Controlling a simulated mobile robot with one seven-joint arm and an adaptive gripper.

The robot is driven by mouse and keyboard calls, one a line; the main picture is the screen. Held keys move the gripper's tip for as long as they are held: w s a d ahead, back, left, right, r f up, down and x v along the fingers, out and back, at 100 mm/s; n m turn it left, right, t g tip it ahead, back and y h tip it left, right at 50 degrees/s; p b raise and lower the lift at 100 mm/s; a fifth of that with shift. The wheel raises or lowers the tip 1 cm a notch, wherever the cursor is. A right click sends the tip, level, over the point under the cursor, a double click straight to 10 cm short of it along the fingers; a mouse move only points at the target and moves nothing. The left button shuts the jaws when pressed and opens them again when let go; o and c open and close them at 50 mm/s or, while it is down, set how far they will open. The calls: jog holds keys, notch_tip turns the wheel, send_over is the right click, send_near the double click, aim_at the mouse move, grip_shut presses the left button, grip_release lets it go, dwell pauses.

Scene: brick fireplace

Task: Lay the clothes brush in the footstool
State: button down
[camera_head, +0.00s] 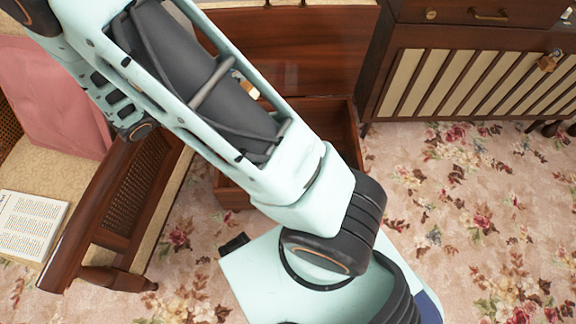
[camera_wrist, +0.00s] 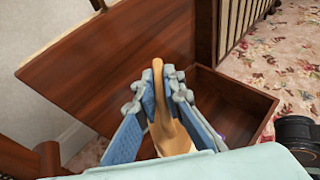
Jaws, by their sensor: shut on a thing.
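The clothes brush (camera_wrist: 172,137) has a tan wooden handle pointing up between the fingers in the wrist view. My gripper (camera_wrist: 161,82) is shut on it, with blue-grey fingers on both sides. The footstool is a reddish-brown wooden box (camera_wrist: 238,92) with its lid (camera_wrist: 125,62) swung open. In the wrist view the brush and gripper appear in front of the box opening and lid; their height above it is hard to tell. The head view shows the open footstool (camera_head: 345,135) partly behind my arm, which hides much of it. My gripper cannot be made out there.
A wooden armchair (camera_head: 105,205) with cane sides stands left of the footstool, an open book (camera_head: 28,225) on it. A cabinet (camera_head: 470,70) with slatted panels stands at the back right. Floral carpet (camera_head: 470,220) is clear on the right.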

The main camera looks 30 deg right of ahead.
jog(key=shift+n+t, duration=0.4)
jog(key=shift+t, duration=0.1)
jog(key=w+f, duration=0.2)
jog(key=f, duration=0.1)
jog(key=shift+w+a+f, duration=0.2)
jog(key=shift+w+a, duration=0.15)
jog(key=s+d+f+m+g+b, duration=0.15)
jog(key=s+d+f, duration=0.3)
jog(key=f, duration=0.65)
jog(key=s+d+f+m+g+h, duration=0.1)
jog(key=s+d+f+m+g, duration=0.4)
jog(key=f, duration=0.7)
jog(key=s+d+f+g, duration=0.1)
jog(key=s+d+f, duration=0.2)
jog(key=d+f, duration=0.55)
jog(key=d+f+b, duration=0.2)
jog(key=d+f, duration=0.2)
jog(key=f, duration=0.1)
jog(key=d+f+b, duration=0.2)
jog(key=d+f, duration=0.1)
jog(key=f, duration=0.2)
jog(key=d+f+b, duration=0.3)
jog(key=d+f, duration=0.1)
jog(key=f, duration=0.2)
jog(key=shift+s+d, duration=0.3)
jog(key=shift+r, duration=0.15)
